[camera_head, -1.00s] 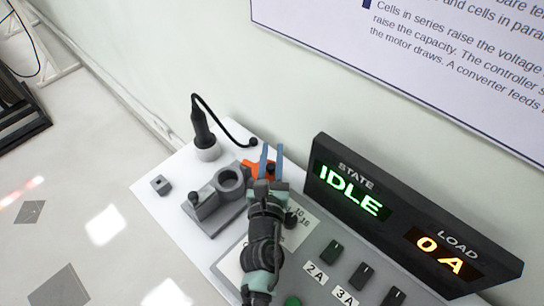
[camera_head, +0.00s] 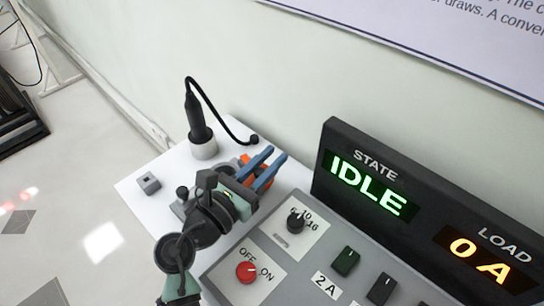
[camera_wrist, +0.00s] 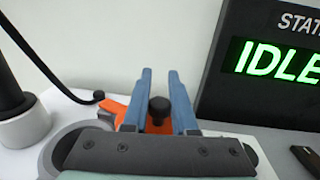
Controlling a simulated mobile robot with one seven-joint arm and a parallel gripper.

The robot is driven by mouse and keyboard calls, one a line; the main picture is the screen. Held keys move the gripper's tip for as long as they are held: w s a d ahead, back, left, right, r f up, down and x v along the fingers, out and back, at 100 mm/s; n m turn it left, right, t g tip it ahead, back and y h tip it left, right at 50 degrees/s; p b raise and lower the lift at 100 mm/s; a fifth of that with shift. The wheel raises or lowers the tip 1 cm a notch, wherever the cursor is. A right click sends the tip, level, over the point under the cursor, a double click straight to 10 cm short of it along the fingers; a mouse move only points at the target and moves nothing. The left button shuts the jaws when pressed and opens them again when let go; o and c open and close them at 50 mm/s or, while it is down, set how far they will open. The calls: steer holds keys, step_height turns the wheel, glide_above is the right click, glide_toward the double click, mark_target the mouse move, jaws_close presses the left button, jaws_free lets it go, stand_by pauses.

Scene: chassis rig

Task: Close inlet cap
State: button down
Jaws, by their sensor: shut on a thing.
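The orange inlet cap (camera_head: 247,158) with a black knob (camera_wrist: 159,112) is beyond the grey inlet block, near the wall. My gripper (camera_head: 267,164) reaches over the block with its two blue fingers around the knob. In the wrist view the fingers of my gripper (camera_wrist: 162,95) stand on either side of the knob, shut on it, with orange showing left, right and below. The grey inlet (camera_wrist: 52,150) is mostly hidden under my gripper. I cannot tell how far the cap is tilted.
A black plug on a cable stands in a white holder (camera_head: 204,149) to the left. A small grey block (camera_head: 149,183) lies at the table's left edge. The dark display (camera_head: 400,205) reads IDLE and 0 A. The control panel has a red knob (camera_head: 246,271).

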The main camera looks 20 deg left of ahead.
steer(key=shift+s+f+m+h, duration=0.1)
steer(key=shift+s+m+h, duration=0.1)
steer(key=shift+m+h, duration=0.3)
steer(key=c, duration=0.7)
jaws_free()
steer(key=v, duration=1.3)
steer(key=shift+p, duration=0.35)
